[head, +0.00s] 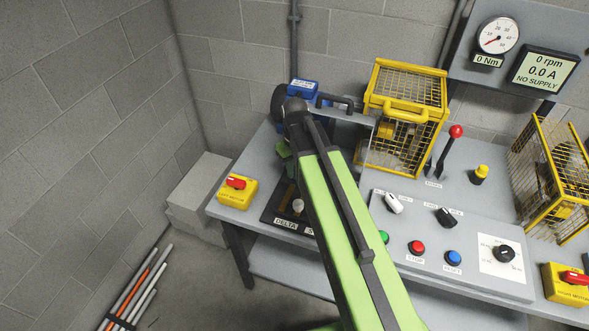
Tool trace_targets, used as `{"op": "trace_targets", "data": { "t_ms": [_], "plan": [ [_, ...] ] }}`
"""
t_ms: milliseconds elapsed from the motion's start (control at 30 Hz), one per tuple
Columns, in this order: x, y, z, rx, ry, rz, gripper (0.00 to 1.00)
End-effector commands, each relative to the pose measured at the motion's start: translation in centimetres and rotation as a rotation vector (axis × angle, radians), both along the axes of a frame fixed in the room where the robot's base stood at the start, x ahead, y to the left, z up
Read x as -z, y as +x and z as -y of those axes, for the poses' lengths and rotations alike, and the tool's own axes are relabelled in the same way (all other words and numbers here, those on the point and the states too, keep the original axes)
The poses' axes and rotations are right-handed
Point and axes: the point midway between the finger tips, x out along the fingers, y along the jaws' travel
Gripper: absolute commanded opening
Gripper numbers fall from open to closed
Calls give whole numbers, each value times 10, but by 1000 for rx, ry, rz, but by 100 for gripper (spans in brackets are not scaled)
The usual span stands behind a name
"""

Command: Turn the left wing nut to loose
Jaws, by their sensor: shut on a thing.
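My gripper (290,178) points down over the left part of a dark board (269,217) on the bench. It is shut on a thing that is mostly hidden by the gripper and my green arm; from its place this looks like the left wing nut. The board carries a DELTA label and a second label partly covered by my arm. A small pale knob (298,206) stands on the board near its front edge, just in front of my gripper. I cannot tell how far the wing nut is turned.
A yellow box with a red switch (236,187) sits left of the board. Behind are a blue motor (303,88) and a yellow cage (406,96). A control panel (455,275) and a red-topped lever (456,131) are to the right.

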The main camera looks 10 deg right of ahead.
Motion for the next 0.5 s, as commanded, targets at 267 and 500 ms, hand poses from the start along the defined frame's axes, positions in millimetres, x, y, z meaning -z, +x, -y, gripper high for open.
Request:
{"op": "trace_targets", "data": {
  "t_ms": [267, 500],
  "plan": [
    [0, 2, 0, -257, 0, 5, 0],
    [0, 2, 0, -456, -1, 6, 0]
  ]
}}
